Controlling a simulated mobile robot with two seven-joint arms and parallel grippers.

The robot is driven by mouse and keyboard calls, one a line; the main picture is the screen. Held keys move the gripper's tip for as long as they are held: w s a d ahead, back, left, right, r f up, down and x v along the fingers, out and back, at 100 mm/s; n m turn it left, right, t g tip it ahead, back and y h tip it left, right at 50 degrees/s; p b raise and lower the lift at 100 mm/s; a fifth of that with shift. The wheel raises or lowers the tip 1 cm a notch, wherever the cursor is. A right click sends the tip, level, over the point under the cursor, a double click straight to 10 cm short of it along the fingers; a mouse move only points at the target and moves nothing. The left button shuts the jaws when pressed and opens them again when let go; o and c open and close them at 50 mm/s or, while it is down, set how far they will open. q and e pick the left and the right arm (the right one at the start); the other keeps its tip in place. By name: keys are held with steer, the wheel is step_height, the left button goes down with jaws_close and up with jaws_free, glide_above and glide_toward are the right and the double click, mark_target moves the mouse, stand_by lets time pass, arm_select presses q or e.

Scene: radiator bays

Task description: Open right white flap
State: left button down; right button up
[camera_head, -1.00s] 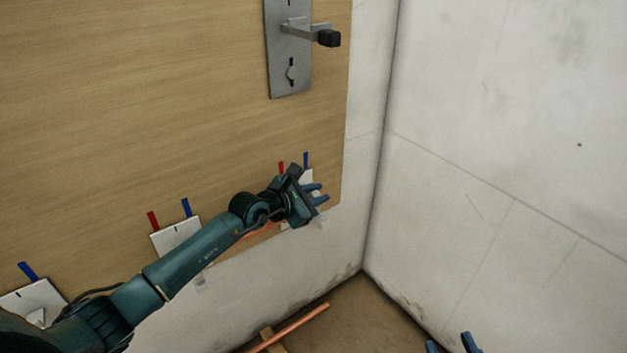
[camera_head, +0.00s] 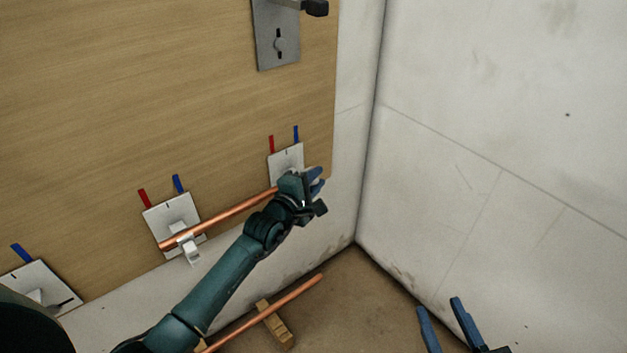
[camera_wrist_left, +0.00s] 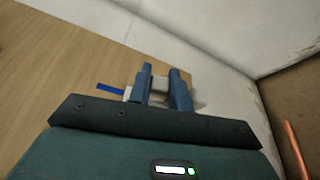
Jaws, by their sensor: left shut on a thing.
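The right white plate (camera_head: 284,157) is on the wooden panel near its right end, with a red and a blue strip above it. My left gripper (camera_head: 317,181) is at the plate's lower right, and its wrist hides the lower part of the plate. In the left wrist view, a small white piece, the right white flap (camera_wrist_left: 160,84), shows between the two blue fingers, which are shut on it. How far the flap is open cannot be told. My right gripper (camera_head: 439,304) is low at the bottom edge, with its fingers apart and nothing between them.
A copper pipe (camera_head: 225,215) runs from the middle plate's white bracket (camera_head: 187,247) to behind my left wrist. Another copper pipe (camera_head: 295,297) lies on wooden blocks (camera_head: 275,325) on the floor. A metal lock plate (camera_head: 276,38) is above. White walls meet close on the right.

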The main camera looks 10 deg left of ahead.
arm_select(q)
steer(key=shift+d+f+m, duration=0.1)
steer(key=shift+f+m, duration=0.1)
steer(key=shift+m, duration=0.2)
steer(key=shift+s+t+b, duration=0.1)
steer(key=shift+t+b, duration=0.2)
steer(key=c, duration=1.3)
jaws_free()
